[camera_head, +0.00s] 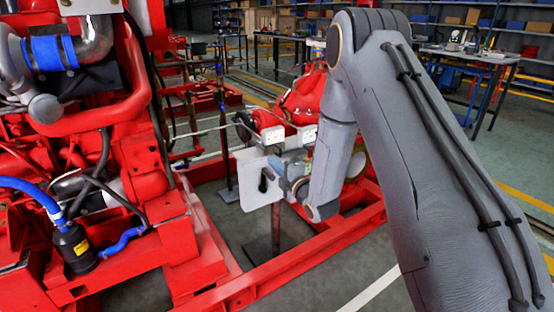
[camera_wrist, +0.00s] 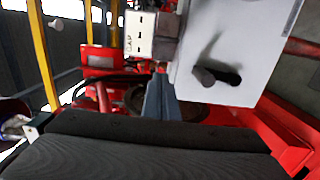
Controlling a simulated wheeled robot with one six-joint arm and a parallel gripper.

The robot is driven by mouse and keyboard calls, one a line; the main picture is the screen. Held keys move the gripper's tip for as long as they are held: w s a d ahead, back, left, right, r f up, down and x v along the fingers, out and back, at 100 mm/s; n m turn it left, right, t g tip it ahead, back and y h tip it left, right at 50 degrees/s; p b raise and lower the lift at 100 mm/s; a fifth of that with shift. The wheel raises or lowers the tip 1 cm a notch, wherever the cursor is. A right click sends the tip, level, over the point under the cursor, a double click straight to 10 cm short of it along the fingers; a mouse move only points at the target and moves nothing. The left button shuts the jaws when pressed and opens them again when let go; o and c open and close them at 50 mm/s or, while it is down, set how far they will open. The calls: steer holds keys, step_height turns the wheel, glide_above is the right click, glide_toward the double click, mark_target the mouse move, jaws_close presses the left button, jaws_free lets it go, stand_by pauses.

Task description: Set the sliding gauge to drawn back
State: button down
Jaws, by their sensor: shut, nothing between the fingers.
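A pale grey upright panel (camera_wrist: 255,40) fills the upper right of the wrist view, with a dark round peg (camera_wrist: 203,77) standing out from it and casting a shadow. Left of it is a small white block (camera_wrist: 140,36) with dark marks and lettering, joined to a grey piece (camera_wrist: 167,27). I cannot tell for sure which of these is the sliding gauge. My gripper (camera_wrist: 158,76) is shut and empty, its tips just below the grey piece and left of the peg. Contact is unclear. In the head view my gripper (camera_head: 277,167) is beside the panel (camera_head: 246,180) and its dark peg (camera_head: 263,185).
A red engine (camera_head: 110,130) with hoses stands at the left. Red base rails (camera_head: 310,248) run below the panel, and a red pump housing (camera_head: 305,98) is behind it. Workbenches (camera_head: 470,57) and shelves stand at the back. The floor at right shows clear.

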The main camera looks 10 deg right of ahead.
steer(key=v, duration=0.8)
steer(key=shift+s+d, duration=0.2)
steer(key=shift+d, duration=0.05)
